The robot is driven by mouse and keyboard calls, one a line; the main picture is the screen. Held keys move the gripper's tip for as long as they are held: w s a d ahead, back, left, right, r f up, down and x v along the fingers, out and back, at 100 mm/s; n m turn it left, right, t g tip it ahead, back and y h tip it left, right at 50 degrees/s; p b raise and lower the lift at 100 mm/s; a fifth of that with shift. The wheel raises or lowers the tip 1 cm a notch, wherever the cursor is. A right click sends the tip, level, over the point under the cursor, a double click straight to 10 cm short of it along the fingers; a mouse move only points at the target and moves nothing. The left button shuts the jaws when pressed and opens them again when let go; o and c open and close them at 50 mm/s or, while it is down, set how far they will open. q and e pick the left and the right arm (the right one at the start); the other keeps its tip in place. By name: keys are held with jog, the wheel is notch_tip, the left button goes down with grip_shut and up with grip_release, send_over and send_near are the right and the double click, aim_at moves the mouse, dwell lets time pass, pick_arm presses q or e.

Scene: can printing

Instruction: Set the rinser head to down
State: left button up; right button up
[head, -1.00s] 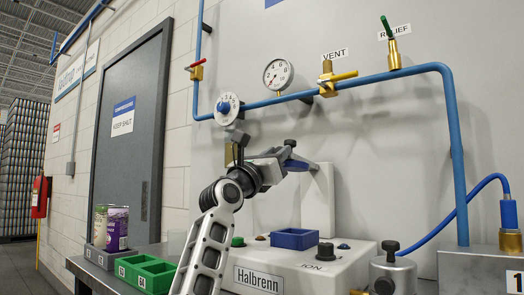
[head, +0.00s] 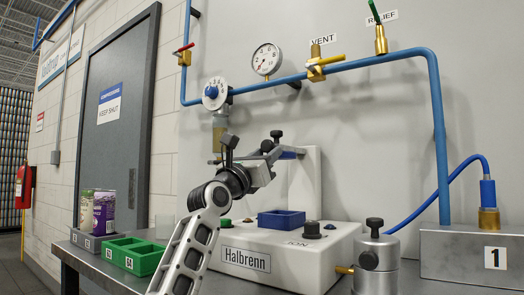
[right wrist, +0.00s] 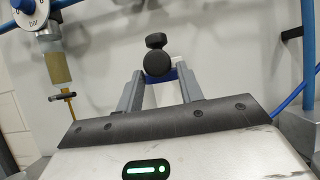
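The rinser is the white Halbrenn machine (head: 345,240) with an upright white column (head: 307,185). Its head (head: 290,154), a blue-edged part with a black knob (head: 276,134), is at the column's upper part, partly hidden by my right gripper (head: 268,153). In the right wrist view, my right gripper (right wrist: 160,88) is open. The black knob (right wrist: 156,60) shows between and beyond its two fingers; I cannot tell whether they touch it. A blue part shows behind the knob. The head appears high above the base. My left gripper is not in view.
A blue tray (head: 281,219) and small knobs sit on the machine's base. Green trays (head: 135,256) and cans (head: 103,213) stand to the left. A metal canister (head: 376,260) and grey block (head: 470,250) stand to the right. Blue piping (head: 350,66) runs above.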

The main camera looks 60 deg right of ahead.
jog(key=s+v, duration=0.1)
jog(key=v, duration=1.5)
jog(key=shift+w+b, duration=0.35)
jog(key=shift+w, duration=0.05)
jog(key=shift+r, duration=0.15)
